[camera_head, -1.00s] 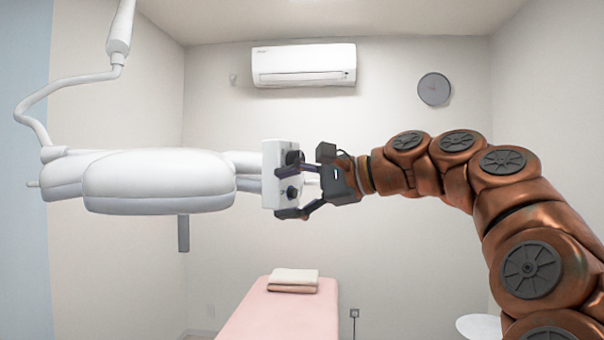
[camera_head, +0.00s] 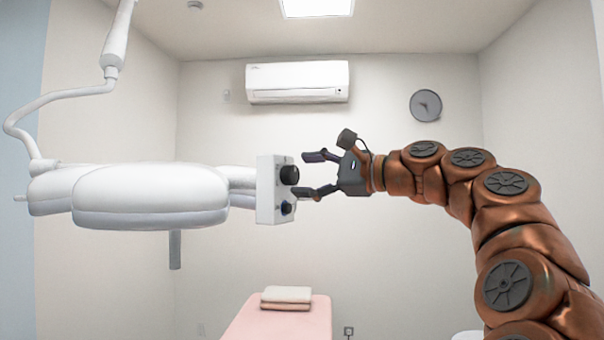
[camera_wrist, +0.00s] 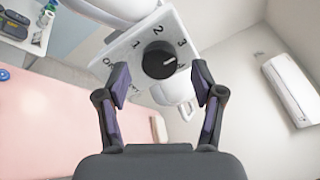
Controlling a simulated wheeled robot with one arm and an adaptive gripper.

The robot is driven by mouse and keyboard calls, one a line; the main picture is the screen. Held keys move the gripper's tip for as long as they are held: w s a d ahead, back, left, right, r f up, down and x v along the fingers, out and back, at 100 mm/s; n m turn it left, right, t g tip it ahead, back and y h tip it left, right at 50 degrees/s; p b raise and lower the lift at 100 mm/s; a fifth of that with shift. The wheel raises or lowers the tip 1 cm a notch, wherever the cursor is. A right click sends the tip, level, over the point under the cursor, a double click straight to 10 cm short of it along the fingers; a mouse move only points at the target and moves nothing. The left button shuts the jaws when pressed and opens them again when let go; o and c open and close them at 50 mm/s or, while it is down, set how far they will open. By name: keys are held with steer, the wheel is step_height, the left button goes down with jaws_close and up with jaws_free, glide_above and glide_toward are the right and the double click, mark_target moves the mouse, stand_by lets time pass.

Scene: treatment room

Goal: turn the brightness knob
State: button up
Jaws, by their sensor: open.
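A white control box (camera_head: 266,190) is fixed at the right end of the white lamp head (camera_head: 150,195). It has an upper black knob (camera_head: 289,175) and a lower dark knob (camera_head: 288,208). My gripper (camera_head: 309,174) is open, right of the box, its fingers pointing at the upper knob. In the wrist view, a black knob (camera_wrist: 159,60) sits on a white panel (camera_wrist: 120,58) marked OFF, 1, 2, 3 and a partly hidden figure. Its light pointer mark lies toward the right. My open fingers (camera_wrist: 161,78) stand either side of the knob, apart from it.
The lamp's support arm (camera_head: 60,95) hangs at the left. A pink bed (camera_head: 270,325) with folded towels (camera_head: 286,297) stands low behind. An air conditioner (camera_head: 297,82) and a clock (camera_head: 425,105) are on the back wall. The space right of the box is otherwise free.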

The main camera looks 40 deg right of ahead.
steer(key=shift+x, duration=0.95)
steer(key=shift+d, duration=0.15)
steer(key=c, duration=1.1)
